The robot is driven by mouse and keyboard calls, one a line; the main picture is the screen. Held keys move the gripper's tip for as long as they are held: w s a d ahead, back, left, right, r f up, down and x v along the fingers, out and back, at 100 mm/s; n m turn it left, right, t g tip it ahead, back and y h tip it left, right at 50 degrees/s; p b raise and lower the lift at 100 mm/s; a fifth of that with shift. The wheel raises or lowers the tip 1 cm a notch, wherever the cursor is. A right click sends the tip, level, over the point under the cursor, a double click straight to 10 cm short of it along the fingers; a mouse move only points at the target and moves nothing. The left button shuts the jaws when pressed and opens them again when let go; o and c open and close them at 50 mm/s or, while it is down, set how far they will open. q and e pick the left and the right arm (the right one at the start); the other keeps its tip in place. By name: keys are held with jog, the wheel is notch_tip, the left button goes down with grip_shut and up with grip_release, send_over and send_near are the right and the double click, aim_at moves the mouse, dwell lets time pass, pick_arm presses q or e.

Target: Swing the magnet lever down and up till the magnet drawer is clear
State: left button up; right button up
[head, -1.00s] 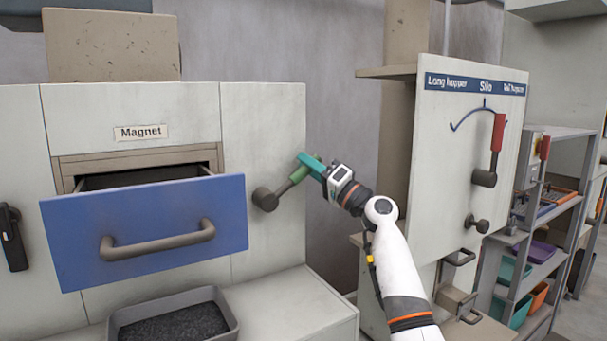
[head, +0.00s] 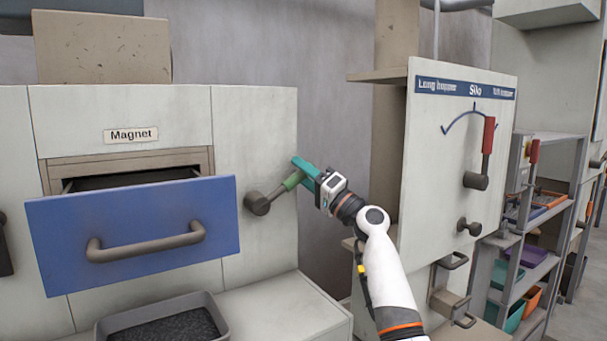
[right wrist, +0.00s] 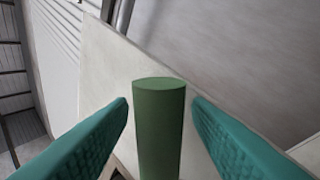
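The magnet lever has a dark round hub (head: 257,204) on the pale cabinet face, right of the drawer. Its green handle (head: 292,181) slants up and to the right. My right gripper (head: 298,172) is at the handle's upper end. In the right wrist view the handle (right wrist: 160,130) stands between the two teal fingers, with a narrow gap on each side, so the gripper is open around it. The blue-fronted magnet drawer (head: 190,202) is pulled out; its inside looks dark, and I cannot tell what it holds. My left gripper is not in view.
A grey tray (head: 208,301) of dark granules stands on the ledge below the drawer. The silo panel (head: 430,170), with a red-handled lever (head: 488,136), stands to the right. Shelves (head: 533,280) with coloured bins are farther right.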

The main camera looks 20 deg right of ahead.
jog(key=shift+r, duration=0.1)
notch_tip(320, 180, up, 10)
jog(key=shift+a+f, duration=0.1)
jog(key=shift+f, duration=0.05)
jog(key=shift+c, duration=0.4)
